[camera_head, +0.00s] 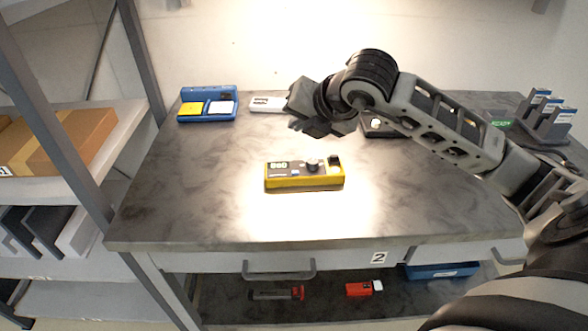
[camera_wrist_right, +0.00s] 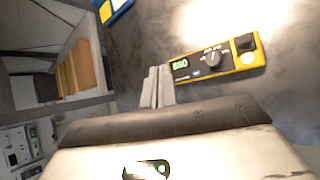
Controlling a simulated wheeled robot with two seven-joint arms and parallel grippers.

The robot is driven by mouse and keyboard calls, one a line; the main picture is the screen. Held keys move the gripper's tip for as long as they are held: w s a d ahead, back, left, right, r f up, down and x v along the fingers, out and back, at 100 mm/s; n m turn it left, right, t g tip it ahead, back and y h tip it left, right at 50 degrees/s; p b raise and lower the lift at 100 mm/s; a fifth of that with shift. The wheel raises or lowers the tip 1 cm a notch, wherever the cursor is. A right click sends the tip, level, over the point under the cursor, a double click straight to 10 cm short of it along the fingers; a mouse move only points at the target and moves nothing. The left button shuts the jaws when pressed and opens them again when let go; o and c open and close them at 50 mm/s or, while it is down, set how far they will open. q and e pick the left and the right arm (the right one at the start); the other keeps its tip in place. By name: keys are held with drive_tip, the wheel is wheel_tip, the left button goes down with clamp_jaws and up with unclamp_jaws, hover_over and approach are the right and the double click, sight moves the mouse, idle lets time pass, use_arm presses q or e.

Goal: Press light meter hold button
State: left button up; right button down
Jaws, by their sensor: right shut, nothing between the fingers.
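A yellow-edged meter (camera_head: 305,184) with a dark face lies flat on the grey table, near its middle. It has a lit number display, a round knob and a raised black part at its right end. The meter also shows in the right wrist view (camera_wrist_right: 218,62), with a small blue button (camera_wrist_right: 196,73) below the display. I cannot read which control is marked hold. My right gripper (camera_head: 312,127) is above and behind the meter, apart from it. In the wrist view its fingers (camera_wrist_right: 157,86) are together and empty, left of the display end. My left gripper is not in view.
A blue tray (camera_head: 207,104) with yellow and white blocks and a white device (camera_head: 268,104) stand at the back left. A grey holder (camera_head: 545,122) with upright items is at the right. Shelves (camera_head: 70,190) flank the table's left. The front tabletop is clear.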

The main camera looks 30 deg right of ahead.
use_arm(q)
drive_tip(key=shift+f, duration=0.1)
use_arm(e)
drive_tip(key=shift+f, duration=0.15)
drive_tip(key=b, duration=0.5)
hover_over(295, 172)
drive_tip(key=s, duration=0.1)
wheel_tip(295, 172, down, 8)
drive_tip(key=shift+r, duration=0.15)
drive_tip(key=shift+f+b, duration=0.3)
drive_tip(key=shift+f, duration=0.1)
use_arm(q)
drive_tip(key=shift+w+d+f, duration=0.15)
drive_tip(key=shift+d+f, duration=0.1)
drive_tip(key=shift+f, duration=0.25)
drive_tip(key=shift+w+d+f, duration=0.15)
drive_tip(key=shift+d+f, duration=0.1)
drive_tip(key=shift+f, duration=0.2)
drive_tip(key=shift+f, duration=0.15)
use_arm(e)
drive_tip(key=shift+f, duration=0.15)
use_arm(q)
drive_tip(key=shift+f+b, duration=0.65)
drive_tip(key=shift+b, duration=0.25)
use_arm(e)
drive_tip(key=shift+f, duration=0.35)
